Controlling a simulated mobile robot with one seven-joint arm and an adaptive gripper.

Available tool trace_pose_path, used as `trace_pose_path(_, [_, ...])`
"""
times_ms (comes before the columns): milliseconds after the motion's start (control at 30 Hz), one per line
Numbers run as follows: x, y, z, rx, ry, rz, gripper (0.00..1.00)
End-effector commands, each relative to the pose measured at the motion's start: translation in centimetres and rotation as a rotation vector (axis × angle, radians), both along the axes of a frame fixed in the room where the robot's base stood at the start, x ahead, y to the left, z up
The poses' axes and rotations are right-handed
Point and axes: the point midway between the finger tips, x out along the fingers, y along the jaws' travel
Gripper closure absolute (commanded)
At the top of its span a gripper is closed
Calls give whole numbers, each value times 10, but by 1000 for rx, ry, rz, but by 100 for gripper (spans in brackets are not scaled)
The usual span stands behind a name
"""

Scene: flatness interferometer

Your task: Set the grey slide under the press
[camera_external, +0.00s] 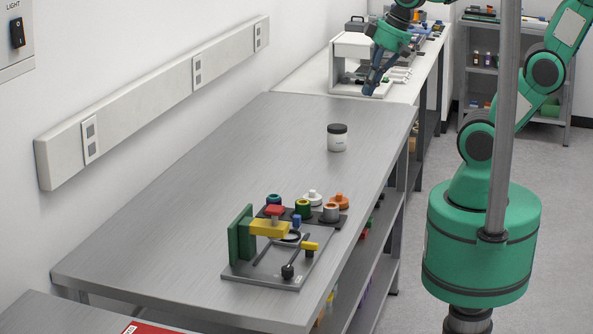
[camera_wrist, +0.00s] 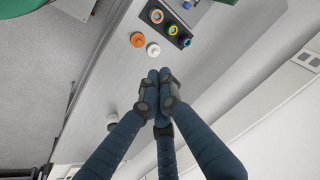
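My gripper (camera_external: 372,88) hangs at the far end of the steel table, in front of the white bench. In the wrist view my gripper (camera_wrist: 160,78) has its dark blue fingers drawn together at the tips, with nothing visible between them. A fixture (camera_external: 248,273) with a dark base, a green upright and a yellow arm stands on the near part of the table, well away from the gripper. I cannot tell whether it is the press. A grey ring-like piece (camera_external: 331,212) sits at its right; I cannot tell which thing is the grey slide.
A white lidded jar (camera_external: 337,138) stands mid-table. Red, green, white and orange (camera_external: 340,201) pieces cluster by the fixture. A white frame (camera_external: 350,48) stands on the bench behind the gripper. The steel table's left part (camera_external: 170,210) is clear.

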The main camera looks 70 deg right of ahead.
Motion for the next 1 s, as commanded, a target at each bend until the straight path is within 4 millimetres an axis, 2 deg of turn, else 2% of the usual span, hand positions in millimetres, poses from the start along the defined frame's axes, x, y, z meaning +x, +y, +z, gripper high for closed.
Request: trace_pose_path(1000, [92,40,-138,525,530,-646,100])
